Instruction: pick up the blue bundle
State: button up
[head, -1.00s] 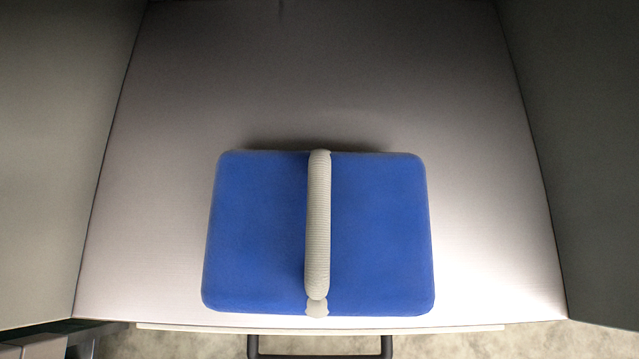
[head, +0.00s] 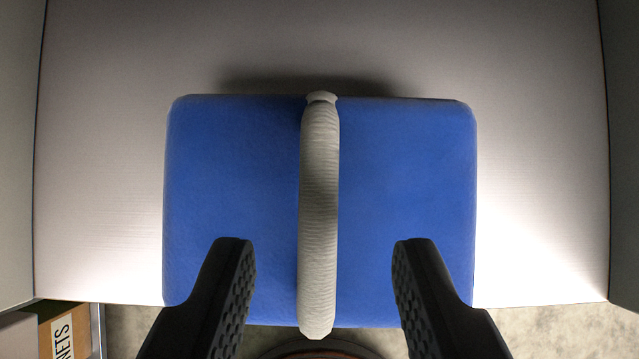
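The blue bundle (head: 230,170) is a rounded rectangular block lying on a pale shelf. A light grey ribbed strap or handle (head: 319,215) runs across its middle from back to front. My gripper (head: 322,260) is open above the near half of the bundle. Its two dark fingers stand one on each side of the strap, with clear gaps to it. Nothing is between the fingers except the strap in line of sight; I cannot tell how far above it the fingertips are.
The pale shelf (head: 540,150) is bare around the bundle. Grey side walls (head: 18,150) bound it on the left and right. Below the front edge, a brown box with a white label (head: 62,338) shows at lower left, with concrete floor beside it.

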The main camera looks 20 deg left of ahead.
aim_at(317, 228)
jog(key=shift+x, duration=2.55)
jog(key=shift+s+a+f, duration=0.1)
jog(key=shift+s, duration=0.1)
grip_shut()
jog(key=shift+w, duration=0.1)
